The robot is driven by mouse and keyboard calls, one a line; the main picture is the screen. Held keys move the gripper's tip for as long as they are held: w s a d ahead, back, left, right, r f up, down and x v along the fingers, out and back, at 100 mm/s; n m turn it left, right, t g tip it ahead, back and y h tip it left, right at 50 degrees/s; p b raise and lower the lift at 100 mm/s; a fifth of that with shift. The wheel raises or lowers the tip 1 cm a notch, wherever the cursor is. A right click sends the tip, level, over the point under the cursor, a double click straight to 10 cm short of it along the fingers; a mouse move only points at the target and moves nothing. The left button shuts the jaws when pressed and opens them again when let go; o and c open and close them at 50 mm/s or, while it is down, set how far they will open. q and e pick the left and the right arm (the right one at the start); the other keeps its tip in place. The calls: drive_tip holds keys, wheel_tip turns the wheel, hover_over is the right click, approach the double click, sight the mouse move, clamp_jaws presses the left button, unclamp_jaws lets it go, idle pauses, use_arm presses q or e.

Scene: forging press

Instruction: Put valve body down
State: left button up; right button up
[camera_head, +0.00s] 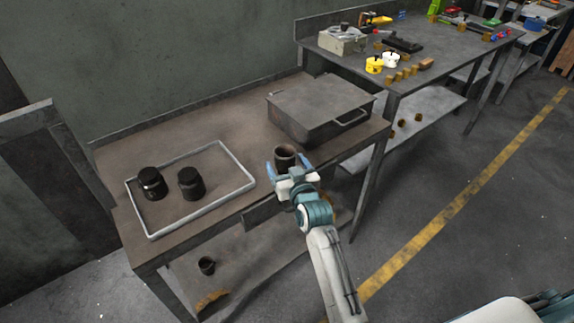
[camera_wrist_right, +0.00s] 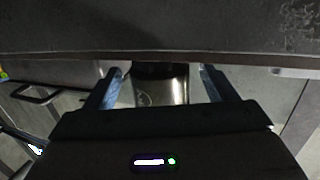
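A valve body (camera_head: 286,156), a dark, open-topped metal cylinder, is upright at the front edge of the near workbench, just in front of the grey metal box. My right gripper (camera_head: 287,168) reaches it from the front, with one blue finger on each side. In the right wrist view the valve body (camera_wrist_right: 161,88) is between the fingers of the right gripper (camera_wrist_right: 162,82), with a gap visible on both sides. The gripper looks open around it. The underside of the valve body is hidden by the gripper in the head view. My left gripper is not in view.
A light-rimmed tray (camera_head: 243,172) on the left of the workbench (camera_head: 112,158) holds two dark cylinders (camera_head: 191,183). A closed grey box (camera_head: 318,103) with a handle stands behind the gripper. A dark cup (camera_head: 207,265) is on the lower shelf. A second bench (camera_head: 440,58) holds several parts.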

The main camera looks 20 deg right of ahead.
drive_tip(key=shift+s, duration=0.25)
drive_tip(key=s+r+b, duration=0.1)
drive_tip(key=s, duration=1.1)
drive_tip(key=s+d+f+g, duration=0.1)
drive_tip(key=s+f+g, duration=0.2)
drive_tip(key=f, duration=0.7)
drive_tip(key=s+d+f+g, duration=0.1)
drive_tip(key=s+f+g, duration=0.15)
drive_tip(key=f, duration=0.75)
drive_tip(key=s+d+f+g, duration=0.1)
drive_tip(key=s+f+g, duration=0.15)
drive_tip(key=f, duration=0.85)
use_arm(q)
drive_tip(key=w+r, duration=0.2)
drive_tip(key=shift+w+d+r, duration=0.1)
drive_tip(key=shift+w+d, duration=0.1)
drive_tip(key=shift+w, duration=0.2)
use_arm(e)
drive_tip(key=s+d+f+g, duration=0.3)
drive_tip(key=s+d+f, duration=0.1)
drive_tip(key=s+f, duration=0.6)
drive_tip(key=s+d+f+g+h, duration=0.1)
drive_tip(key=s+d+f+g, duration=0.3)
drive_tip(key=s+f, duration=0.7)
drive_tip(key=s, duration=0.4)
drive_tip(key=shift+s+d+g, duration=0.3)
drive_tip(key=shift+s, duration=0.05)
